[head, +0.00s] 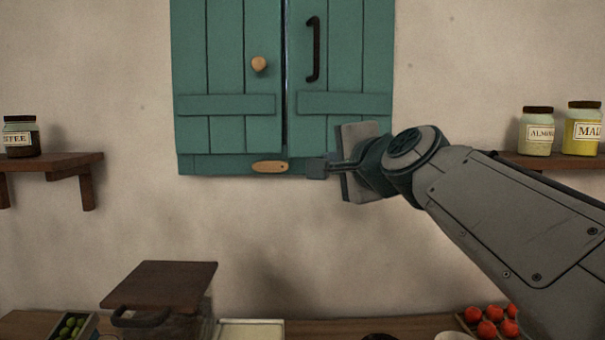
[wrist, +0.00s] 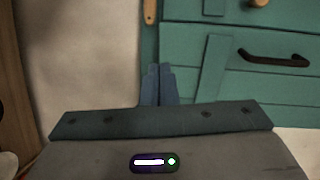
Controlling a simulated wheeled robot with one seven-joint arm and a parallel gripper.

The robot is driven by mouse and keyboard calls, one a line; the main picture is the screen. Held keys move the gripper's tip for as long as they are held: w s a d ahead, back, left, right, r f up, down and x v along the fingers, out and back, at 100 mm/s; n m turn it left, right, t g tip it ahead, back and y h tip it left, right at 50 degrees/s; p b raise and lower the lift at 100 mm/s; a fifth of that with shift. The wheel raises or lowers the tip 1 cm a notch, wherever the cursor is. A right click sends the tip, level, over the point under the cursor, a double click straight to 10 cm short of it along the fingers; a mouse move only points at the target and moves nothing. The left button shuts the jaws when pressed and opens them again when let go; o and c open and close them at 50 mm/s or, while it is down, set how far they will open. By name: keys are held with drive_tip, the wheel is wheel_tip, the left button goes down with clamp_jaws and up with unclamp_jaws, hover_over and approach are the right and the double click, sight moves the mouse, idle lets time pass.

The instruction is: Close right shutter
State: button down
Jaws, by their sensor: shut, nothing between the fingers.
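The right shutter (head: 343,75) is a teal plank panel with a black vertical handle (head: 314,50). It stands beside the left shutter (head: 225,80), which has a round wooden knob (head: 259,64). A narrow dark gap runs between them; I cannot tell whether the right one is fully flush. A wooden latch piece (head: 270,167) lies level on the teal frame below. My gripper (head: 317,168) is shut and empty, in front of the frame's lower edge, right of the latch. In the wrist view, the fingers (wrist: 158,85) are together, and the black handle (wrist: 275,58) shows to their right.
Wall shelves hold a coffee jar (head: 20,137) at left and two jars (head: 537,131) at right. Below, a counter carries a dark-lidded box (head: 160,285), a crate of green fruit (head: 70,327) and red tomatoes (head: 490,325).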

drive_tip(key=r+m+t, duration=0.1)
drive_tip(key=r, duration=0.1)
drive_tip(key=p, duration=0.2)
approach(300, 141)
drive_tip(key=x, duration=0.7)
drive_tip(key=shift+s, duration=0.1)
